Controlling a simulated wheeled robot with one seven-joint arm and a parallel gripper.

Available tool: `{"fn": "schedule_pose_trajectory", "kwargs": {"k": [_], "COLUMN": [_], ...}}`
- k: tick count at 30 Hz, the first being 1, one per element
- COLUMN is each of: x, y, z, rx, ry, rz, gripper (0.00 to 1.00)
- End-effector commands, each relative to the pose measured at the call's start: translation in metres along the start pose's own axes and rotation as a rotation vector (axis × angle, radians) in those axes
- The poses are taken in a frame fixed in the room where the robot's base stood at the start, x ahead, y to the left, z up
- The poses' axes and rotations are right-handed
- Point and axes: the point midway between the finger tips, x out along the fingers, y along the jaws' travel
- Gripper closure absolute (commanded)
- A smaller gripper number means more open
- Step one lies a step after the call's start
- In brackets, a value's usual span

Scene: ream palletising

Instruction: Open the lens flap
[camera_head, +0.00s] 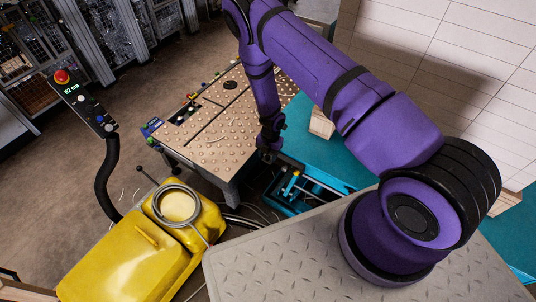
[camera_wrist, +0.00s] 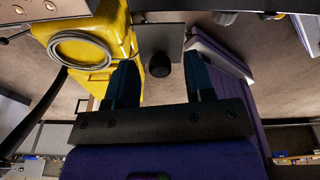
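My gripper (camera_wrist: 162,78) is open in the wrist view, its two dark fingers apart with nothing between them that I can see held. Just beyond the fingertips is a dark grey square plate (camera_wrist: 172,35) with a round black knob (camera_wrist: 160,65); I cannot tell whether this is the lens flap. The knob looks apart from both fingers. In the head view my gripper (camera_head: 268,153) hangs at the end of my purple arm, near the right edge of the studded table. No lens flap can be made out for certain in the head view.
A yellow machine (camera_head: 125,262) with a coiled grey hose (camera_head: 178,205) stands at lower left; it also shows in the wrist view (camera_wrist: 95,75). A studded table (camera_head: 222,125) stands behind it. A control post with a red button (camera_head: 62,76) rises at left. Brown floor lies open behind.

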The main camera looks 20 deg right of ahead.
Motion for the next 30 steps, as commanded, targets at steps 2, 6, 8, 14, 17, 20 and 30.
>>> {"fn": "schedule_pose_trajectory", "kwargs": {"k": [2,6,8,14,17,20,30], "x": [0.0,-0.004,-0.009,-0.043,-0.062,-0.079,-0.108], "y": [0.0,0.001,0.001,0.001,0.001,0.001,0.0], "z": [0.0,0.0,0.001,0.0,0.0,0.0,0.0], "rx": [0.0,0.0,0.0,-0.002,-0.002,-0.002,-0.001], "ry": [0.0,-0.001,-0.001,-0.002,-0.003,-0.002,0.0], "rz": [0.0,0.001,0.001,0.002,0.002,0.001,0.0], "gripper": [0.51,0.51,0.51,0.51,0.51,0.51,0.51]}}
